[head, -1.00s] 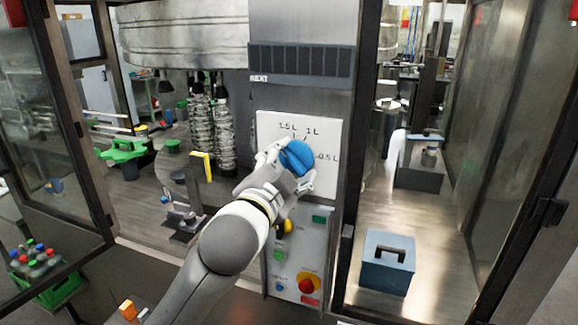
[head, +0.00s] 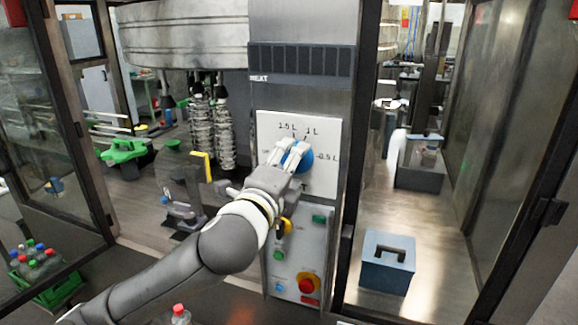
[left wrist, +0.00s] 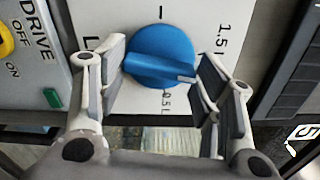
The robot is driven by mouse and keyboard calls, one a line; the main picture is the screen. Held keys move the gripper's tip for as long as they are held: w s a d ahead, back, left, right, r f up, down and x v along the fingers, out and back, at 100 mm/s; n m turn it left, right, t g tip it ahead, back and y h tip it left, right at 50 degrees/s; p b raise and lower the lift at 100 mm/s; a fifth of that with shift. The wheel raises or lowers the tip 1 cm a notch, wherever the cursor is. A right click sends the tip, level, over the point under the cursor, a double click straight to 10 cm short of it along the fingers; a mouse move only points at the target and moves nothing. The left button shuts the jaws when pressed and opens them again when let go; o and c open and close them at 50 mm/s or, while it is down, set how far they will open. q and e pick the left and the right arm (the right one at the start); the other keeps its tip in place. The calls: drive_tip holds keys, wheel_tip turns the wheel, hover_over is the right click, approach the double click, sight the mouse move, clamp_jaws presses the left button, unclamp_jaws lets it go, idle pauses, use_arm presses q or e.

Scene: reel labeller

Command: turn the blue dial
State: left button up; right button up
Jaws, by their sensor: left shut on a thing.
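The blue dial (head: 305,160) sits on a white panel plate (head: 328,180) marked 1.5 L, 1 L and 0.5 L. In the left wrist view, the dial (left wrist: 160,52) has a raised grip bar with a white mark at its right end. My left gripper (head: 290,156) is at the dial, its fingers covering the dial's left part in the head view. In the left wrist view, the gripper (left wrist: 160,74) has one finger at each end of the bar, shut on it. My right gripper is not in view.
Below the plate are a yellow switch (head: 286,225), a green button (head: 319,219) and a red knob (head: 307,285) on yellow. A blue-grey box (head: 387,263) stands at the right. A green bottle crate (head: 58,291) is at lower left. Glass doors flank the machine.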

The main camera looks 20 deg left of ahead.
use_arm(q)
drive_tip(key=shift+r+m, duration=0.1)
drive_tip(key=shift+m, duration=0.9)
drive_tip(key=o, duration=1)
drive_tip(key=shift+w, duration=0.1)
drive_tip(key=shift+o, duration=0.2)
